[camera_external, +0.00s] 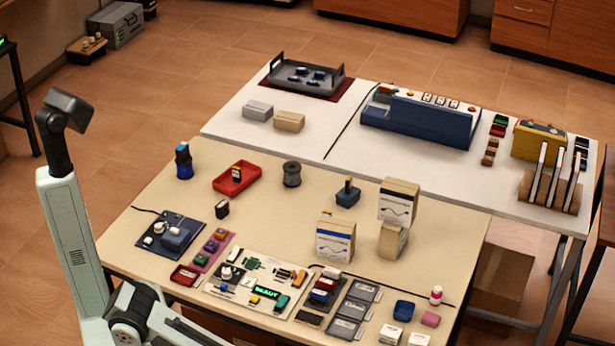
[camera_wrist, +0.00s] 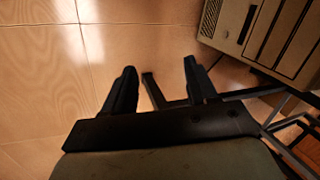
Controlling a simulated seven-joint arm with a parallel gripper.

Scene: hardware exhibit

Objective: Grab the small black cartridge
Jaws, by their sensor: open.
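A small black cartridge (camera_external: 222,209) with a light top edge stands on the beige front table (camera_external: 290,228), just below the red tray. Another small dark upright piece (camera_external: 237,174) with an orange-and-white mark stands in the red tray (camera_external: 249,182). My gripper (camera_wrist: 160,68) shows in the wrist view with its two black fingers apart and nothing between them. It faces tiled floor, and no cartridge is in that view. In the external view my arm is at the left and bottom left, and I cannot make out the gripper there.
Blue bottle (camera_external: 183,161), grey spool (camera_external: 291,174) and dark blue box (camera_external: 347,194) stand around the cartridge. Cartons (camera_external: 336,241) are to the right. A crowded circuit board (camera_external: 250,285) lies at the front. A beige vented case (camera_wrist: 270,35) and black metal bars show in the wrist view.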

